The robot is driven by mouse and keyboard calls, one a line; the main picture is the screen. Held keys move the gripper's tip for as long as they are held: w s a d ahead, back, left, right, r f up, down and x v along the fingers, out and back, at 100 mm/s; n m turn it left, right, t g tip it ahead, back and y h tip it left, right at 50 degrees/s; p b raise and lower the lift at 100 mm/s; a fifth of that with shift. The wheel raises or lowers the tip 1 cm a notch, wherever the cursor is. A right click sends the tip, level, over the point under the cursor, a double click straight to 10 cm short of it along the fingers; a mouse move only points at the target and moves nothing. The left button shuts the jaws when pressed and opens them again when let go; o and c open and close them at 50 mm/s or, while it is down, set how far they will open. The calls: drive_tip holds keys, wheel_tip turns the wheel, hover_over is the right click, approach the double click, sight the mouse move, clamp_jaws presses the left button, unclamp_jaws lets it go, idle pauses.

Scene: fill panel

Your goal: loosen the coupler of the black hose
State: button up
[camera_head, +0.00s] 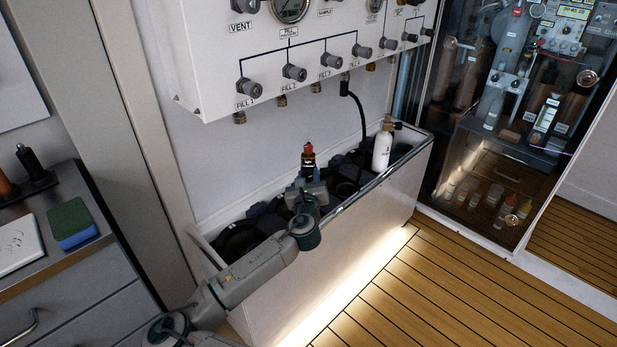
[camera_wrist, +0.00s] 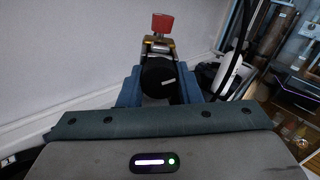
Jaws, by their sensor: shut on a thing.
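The black hose (camera_head: 361,115) hangs in a curve from an outlet under the white panel down into the white trough. Its dark coupler (camera_head: 345,88) sits at the hose's top end, under the rightmost large knob. My gripper (camera_head: 306,188) is over the trough, left of the hose and below the coupler. It is shut on a black-bodied object (camera_wrist: 158,76) with a brass-coloured band and a red top, which stands up from the fingers. That red top also shows in the head view (camera_head: 308,149). My gripper is apart from the hose and coupler.
The white panel (camera_head: 215,60) overhangs the trough (camera_head: 330,235) and carries several knobs and gauges. A white bottle (camera_head: 383,150) stands at the trough's right end. A counter with a sponge (camera_head: 71,223) is at left; a glass-fronted cabinet (camera_head: 500,170) is at right.

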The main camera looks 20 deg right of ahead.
idle(0.4)
drive_tip(key=o, duration=1)
